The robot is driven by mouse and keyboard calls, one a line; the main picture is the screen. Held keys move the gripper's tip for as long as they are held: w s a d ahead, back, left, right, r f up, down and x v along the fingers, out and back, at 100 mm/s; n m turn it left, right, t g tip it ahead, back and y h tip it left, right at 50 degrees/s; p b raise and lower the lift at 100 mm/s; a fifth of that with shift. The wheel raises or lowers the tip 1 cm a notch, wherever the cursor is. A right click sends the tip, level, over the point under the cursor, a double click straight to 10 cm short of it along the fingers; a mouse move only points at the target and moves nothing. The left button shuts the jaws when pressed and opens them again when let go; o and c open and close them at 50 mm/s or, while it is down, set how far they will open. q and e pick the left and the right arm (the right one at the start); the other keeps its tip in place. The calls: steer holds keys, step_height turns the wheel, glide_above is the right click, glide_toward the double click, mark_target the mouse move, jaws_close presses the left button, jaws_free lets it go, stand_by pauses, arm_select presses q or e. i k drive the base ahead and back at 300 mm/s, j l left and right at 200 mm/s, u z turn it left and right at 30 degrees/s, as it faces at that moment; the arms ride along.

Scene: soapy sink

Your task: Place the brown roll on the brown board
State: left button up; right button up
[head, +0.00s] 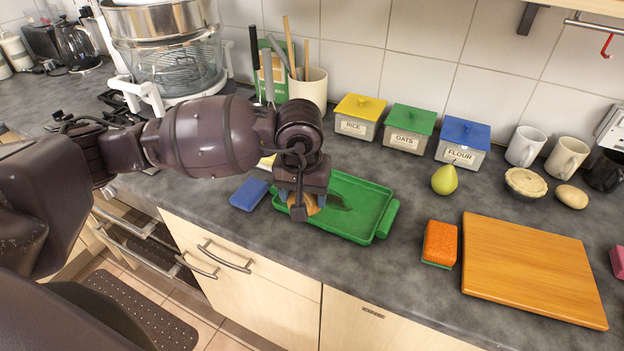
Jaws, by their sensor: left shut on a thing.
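My left gripper (304,203) reaches down over the green tray (383,218), near its left end. It is shut on the brown roll (312,208), an orange-brown thing mostly hidden by the fingers and wrist. I cannot tell whether the roll still touches the tray. The brown board (530,268) lies flat on the counter at the right, bare on top. My right gripper is not in view.
An orange sponge (440,242) stands between tray and board. A blue sponge (249,194) lies left of the tray. Behind are labelled canisters (408,130), a green pear (444,180), a pie (525,184), a tan roundish thing (571,197) and mugs (567,157).

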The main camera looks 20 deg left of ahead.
mark_target(525, 268)
steer(key=l+z, duration=1.1)
